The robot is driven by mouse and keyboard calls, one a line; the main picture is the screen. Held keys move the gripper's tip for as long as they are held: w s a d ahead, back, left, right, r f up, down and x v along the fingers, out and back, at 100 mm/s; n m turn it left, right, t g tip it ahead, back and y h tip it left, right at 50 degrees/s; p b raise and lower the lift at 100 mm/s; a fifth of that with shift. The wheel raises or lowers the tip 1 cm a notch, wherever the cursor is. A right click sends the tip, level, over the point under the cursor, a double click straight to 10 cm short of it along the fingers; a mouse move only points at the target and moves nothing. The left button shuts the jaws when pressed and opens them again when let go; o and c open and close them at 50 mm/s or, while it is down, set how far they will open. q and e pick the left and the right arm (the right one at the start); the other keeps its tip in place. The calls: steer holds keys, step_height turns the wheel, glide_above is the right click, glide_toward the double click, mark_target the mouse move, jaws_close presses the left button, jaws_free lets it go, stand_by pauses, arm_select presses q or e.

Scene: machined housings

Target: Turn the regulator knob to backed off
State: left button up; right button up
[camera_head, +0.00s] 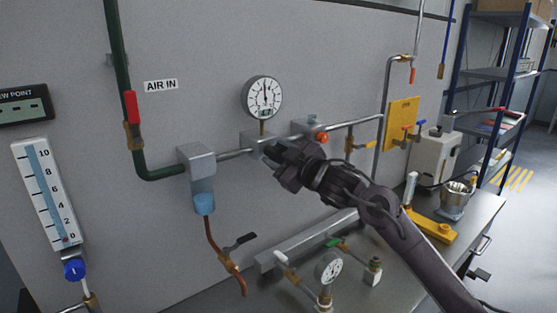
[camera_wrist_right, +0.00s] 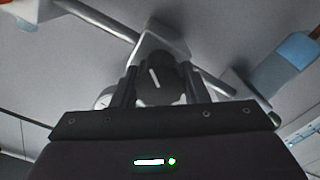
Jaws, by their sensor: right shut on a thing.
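The regulator is a grey block (camera_head: 258,142) on the horizontal air pipe, below a round pressure gauge (camera_head: 262,97). My right gripper (camera_head: 271,152) reaches it from below right and hides the knob in the head view. In the right wrist view the dark regulator knob (camera_wrist_right: 160,78), with a pale line on its face, sits between the two fingers of my right gripper (camera_wrist_right: 158,88). The fingers are shut on the knob. The regulator block (camera_wrist_right: 160,40) shows behind it. My left gripper is not in view.
A filter with a blue bowl (camera_head: 204,204) hangs left of the regulator. A unit with a red-orange knob (camera_head: 321,137) is close on the right. A bench (camera_head: 455,215) below carries a small gauge (camera_head: 328,267) and valves.

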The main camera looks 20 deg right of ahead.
steer(key=n+b, duration=0.1)
steer(key=n, duration=0.1)
steer(key=n+b, duration=0.1)
steer(key=n, duration=0.1)
steer(key=n+b, duration=0.1)
steer(key=n, duration=0.1)
steer(key=shift+f+n+b, duration=0.3)
steer(key=shift+b, duration=0.05)
steer(key=n+b, duration=0.3)
steer(key=n, duration=0.3)
steer(key=shift+f+b, duration=0.15)
steer(key=shift+b, duration=0.25)
steer(key=n+b, duration=0.3)
steer(key=n, duration=0.3)
steer(key=shift+f+n, duration=0.15)
steer(key=shift+n, duration=0.15)
steer(key=n+b, duration=0.2)
steer(key=n, duration=0.1)
steer(key=shift+n, duration=0.3)
steer(key=shift+f+n+b, duration=0.1)
steer(key=shift+n+b, duration=0.6)
steer(key=shift+n, duration=0.9)
steer(key=o, duration=0.7)
steer(key=shift+o, duration=1.3)
steer(key=shift+r, duration=0.2)
